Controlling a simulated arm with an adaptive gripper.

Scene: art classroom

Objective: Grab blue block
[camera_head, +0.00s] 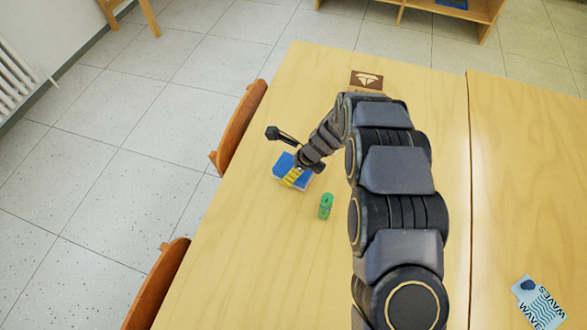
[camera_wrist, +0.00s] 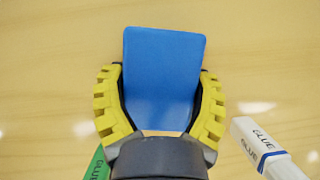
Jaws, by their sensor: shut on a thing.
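The blue block (camera_wrist: 163,75) sits between the yellow ridged fingers of my gripper (camera_wrist: 160,105) in the wrist view. The fingers close on it from both sides. In the head view the blue block (camera_head: 291,166) is at the left part of the wooden table, with my gripper (camera_head: 291,177) at it. The arm hides part of the block there. I cannot tell whether the block touches the table.
A green object (camera_head: 326,206) stands on the table (camera_head: 250,250) near the block. A white glue stick (camera_wrist: 262,145) lies right of my gripper. A brown card (camera_head: 367,80) lies farther back, and a "WAVES" booklet (camera_head: 538,303) at the right. Chairs (camera_head: 240,125) line the left edge.

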